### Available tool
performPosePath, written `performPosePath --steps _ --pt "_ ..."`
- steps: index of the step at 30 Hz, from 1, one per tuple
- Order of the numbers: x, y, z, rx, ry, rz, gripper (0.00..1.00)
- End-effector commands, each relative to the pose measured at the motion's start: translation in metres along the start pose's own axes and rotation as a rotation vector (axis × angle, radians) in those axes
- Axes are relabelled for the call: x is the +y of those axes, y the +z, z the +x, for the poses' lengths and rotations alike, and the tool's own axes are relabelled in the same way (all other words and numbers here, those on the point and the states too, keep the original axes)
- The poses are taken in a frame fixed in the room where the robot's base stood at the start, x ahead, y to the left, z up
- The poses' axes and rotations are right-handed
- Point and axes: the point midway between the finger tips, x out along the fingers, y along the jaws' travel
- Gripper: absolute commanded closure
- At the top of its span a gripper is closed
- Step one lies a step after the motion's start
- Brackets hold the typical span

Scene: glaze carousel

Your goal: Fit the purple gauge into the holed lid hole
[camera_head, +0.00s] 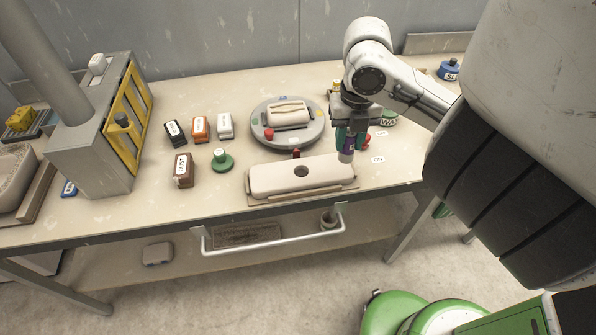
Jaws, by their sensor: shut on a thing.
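The holed lid (270,181) is a long pale block with rounded ends and one dark round hole (301,171) near its middle. It lies near the front edge of the table. My gripper (348,140) points down above the lid's right end, and is shut on the purple gauge (346,156). The gauge is a short upright cylinder with a purple band and a grey lower end. It is to the right of the hole. I cannot tell whether its lower end touches the lid.
A round grey carousel (262,133) with a pale block on it stands behind the lid. Several small labelled blocks and a green knobbed piece (222,160) stand to the left. A grey box with a yellow frame (128,105) stands further left. A rail (270,243) runs along the front.

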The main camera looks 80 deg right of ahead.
Motion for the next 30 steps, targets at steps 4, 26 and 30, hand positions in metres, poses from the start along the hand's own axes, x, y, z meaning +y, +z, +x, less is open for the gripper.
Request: performPosePath --steps 4,26,30 --pt "0.011 0.005 0.011 -0.003 -0.001 -0.004 1.0" --pt "0.091 0.043 0.074 0.001 0.001 0.001 1.0" --pt "0.1 0.047 0.086 0.002 0.0 -0.001 1.0"
